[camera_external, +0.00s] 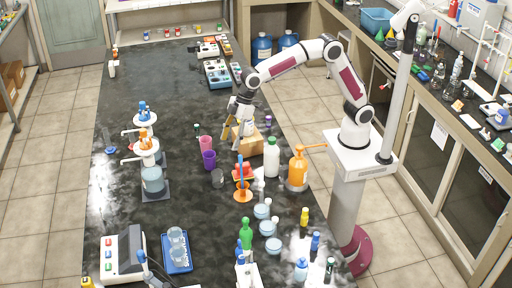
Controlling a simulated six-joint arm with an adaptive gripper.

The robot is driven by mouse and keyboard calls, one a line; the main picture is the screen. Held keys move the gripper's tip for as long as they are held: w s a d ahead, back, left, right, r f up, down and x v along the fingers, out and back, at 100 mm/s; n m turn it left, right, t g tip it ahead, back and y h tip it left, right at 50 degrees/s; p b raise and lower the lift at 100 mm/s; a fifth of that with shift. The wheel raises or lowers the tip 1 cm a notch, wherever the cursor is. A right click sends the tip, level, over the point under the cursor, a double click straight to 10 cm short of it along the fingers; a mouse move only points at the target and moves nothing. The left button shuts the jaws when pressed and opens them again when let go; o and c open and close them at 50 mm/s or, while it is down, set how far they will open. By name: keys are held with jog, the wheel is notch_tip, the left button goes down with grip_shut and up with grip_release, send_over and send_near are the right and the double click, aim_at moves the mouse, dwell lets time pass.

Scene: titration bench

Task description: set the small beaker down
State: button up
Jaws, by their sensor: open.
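My gripper (237,122) points down over the middle of the black bench, above and in front of a cardboard-coloured box (250,143). Its jaws are open and I see no beaker between them, though the view is small. A small clear beaker (217,178) stands upright on the bench beside a purple cup (209,160), apart from my gripper and nearer the camera. I cannot tell for sure that it is the task's beaker. Two other clear beakers (176,235) stand on a blue tray (189,264) at the front left.
A pink cup (205,143), a white bottle (271,157) and an orange pump bottle (297,168) stand close by. An orange stand (243,193) and several flasks (262,210) are nearer the camera. Stirrer stations (153,179) stand left.

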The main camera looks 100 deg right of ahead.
jog(key=s+d+r+m, duration=0.1)
jog(key=s+d+r, duration=0.25)
jog(key=s, duration=0.55)
jog(key=s+d+r+m, duration=0.1)
jog(key=s+d+r, duration=0.3)
jog(key=s, duration=0.6)
jog(key=s+d+f+m, duration=0.1)
jog(key=s, duration=0.9)
jog(key=s+d+f+m+t+h, duration=0.1)
jog(key=s+f, duration=0.1)
jog(key=s, duration=0.8)
jog(key=shift+s+d+f+h, duration=0.3)
jog(key=shift+s, duration=0.1)
